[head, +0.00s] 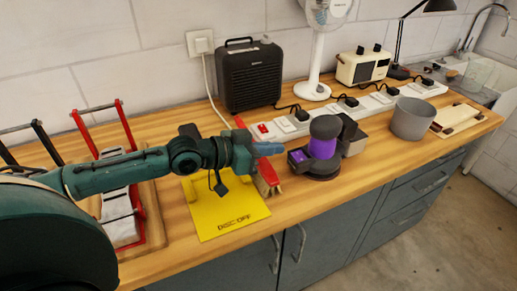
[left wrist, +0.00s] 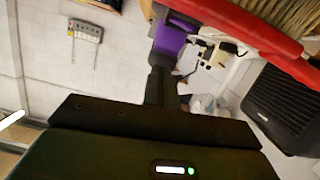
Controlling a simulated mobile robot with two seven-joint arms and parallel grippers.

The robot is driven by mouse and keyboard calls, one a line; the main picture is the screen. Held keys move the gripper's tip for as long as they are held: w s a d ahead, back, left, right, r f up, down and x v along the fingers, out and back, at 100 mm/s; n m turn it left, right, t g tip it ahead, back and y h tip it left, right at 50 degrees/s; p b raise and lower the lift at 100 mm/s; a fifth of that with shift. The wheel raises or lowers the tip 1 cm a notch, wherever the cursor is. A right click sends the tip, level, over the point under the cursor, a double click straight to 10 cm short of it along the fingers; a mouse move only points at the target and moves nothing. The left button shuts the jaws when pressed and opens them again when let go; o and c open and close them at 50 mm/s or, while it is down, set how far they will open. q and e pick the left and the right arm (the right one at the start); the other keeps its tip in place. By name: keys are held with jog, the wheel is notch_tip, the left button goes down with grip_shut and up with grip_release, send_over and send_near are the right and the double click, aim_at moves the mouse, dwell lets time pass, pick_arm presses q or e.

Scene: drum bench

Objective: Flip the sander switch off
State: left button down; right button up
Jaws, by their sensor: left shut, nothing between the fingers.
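The sander (head: 322,148), dark grey with purple parts, stands on the wooden bench right of centre in the head view. Its purple part also shows upside down in the left wrist view (left wrist: 170,40). I cannot make out a separate switch on it. My left gripper (head: 270,149) is shut and empty, pointing right towards the sander, with a gap between its tips and the sander. In the left wrist view the dark fingers (left wrist: 160,85) show in the middle. My right gripper is not in view.
A red-handled brush (head: 268,178) lies below my left gripper. A yellow "DISC OFF" plate (head: 232,222) is left of it. Behind are a white power strip (head: 285,127) with a red switch, a black heater (head: 250,78) and a fan (head: 316,60). A grey pot (head: 411,119) stands right.

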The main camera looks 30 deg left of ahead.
pick_arm(q)
jog(key=v, duration=0.3)
jog(key=shift+s+r, duration=0.15)
jog(key=shift+s, duration=0.05)
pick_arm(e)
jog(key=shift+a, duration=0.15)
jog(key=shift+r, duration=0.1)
